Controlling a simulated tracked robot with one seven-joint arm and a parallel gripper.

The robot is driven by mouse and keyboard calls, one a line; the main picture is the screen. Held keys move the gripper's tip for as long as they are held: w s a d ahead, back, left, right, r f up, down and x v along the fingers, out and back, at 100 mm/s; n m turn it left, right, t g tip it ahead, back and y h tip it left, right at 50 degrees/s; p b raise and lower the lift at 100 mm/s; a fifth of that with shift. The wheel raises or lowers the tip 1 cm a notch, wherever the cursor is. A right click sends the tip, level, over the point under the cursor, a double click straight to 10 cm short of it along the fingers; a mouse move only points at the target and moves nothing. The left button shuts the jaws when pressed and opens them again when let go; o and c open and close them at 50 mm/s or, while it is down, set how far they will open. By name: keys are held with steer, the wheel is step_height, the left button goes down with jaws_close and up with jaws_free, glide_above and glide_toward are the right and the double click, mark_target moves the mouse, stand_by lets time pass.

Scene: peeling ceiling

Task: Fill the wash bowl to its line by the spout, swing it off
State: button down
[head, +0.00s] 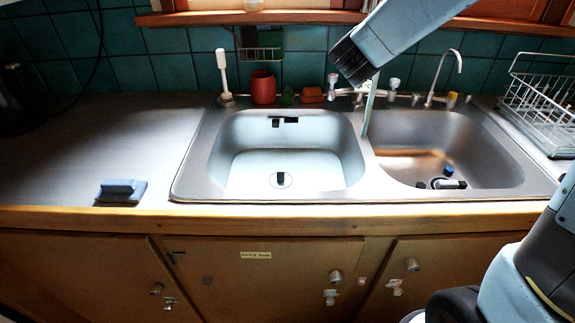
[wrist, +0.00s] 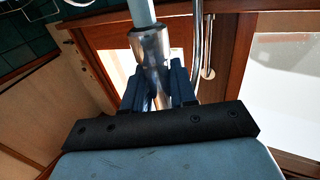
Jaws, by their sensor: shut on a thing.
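The left sink basin, which seems to be the wash bowl (head: 228,140), has a pale, even floor and a dark mark (head: 285,121) high on its back wall. I cannot tell how much water it holds. A dark plug (head: 281,178) stands in its drain. My gripper (head: 349,63) is above the back of the divider between the basins. In the wrist view, its fingers (wrist: 158,88) are shut around a shiny metal tube, seemingly the spout (wrist: 150,46). A pale upright streak (head: 368,107) hangs below the gripper by the divider; I cannot tell pipe from water.
The right basin (head: 490,150) holds small dark and blue items by its drain. A dish rack (head: 545,100) stands at far right. A red cup (head: 263,87) and a brush (head: 222,70) stand behind the left basin. A blue scrubber (head: 121,190) lies on the mostly clear left counter.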

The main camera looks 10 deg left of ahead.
steer(key=shift+f, duration=0.1)
steer(key=w+d+n+t+y, duration=0.1)
steer(key=w+d+n+y, duration=0.1)
steer(key=d+n+y, duration=0.2)
steer(key=shift+w+d+n+y, duration=0.15)
steer(key=shift+d+n+y, duration=0.15)
steer(key=shift+d+y, duration=1.5)
steer(key=shift+d+h, duration=0.3)
steer(key=w+d+n+g+y, duration=0.2)
steer(key=w+d+n+y, duration=0.2)
steer(key=w+d+y, duration=0.1)
steer(key=shift+d+n+y, duration=0.3)
steer(key=shift+d+y, duration=0.45)
steer(key=shift+y, duration=0.25)
steer(key=shift+w, duration=0.1)
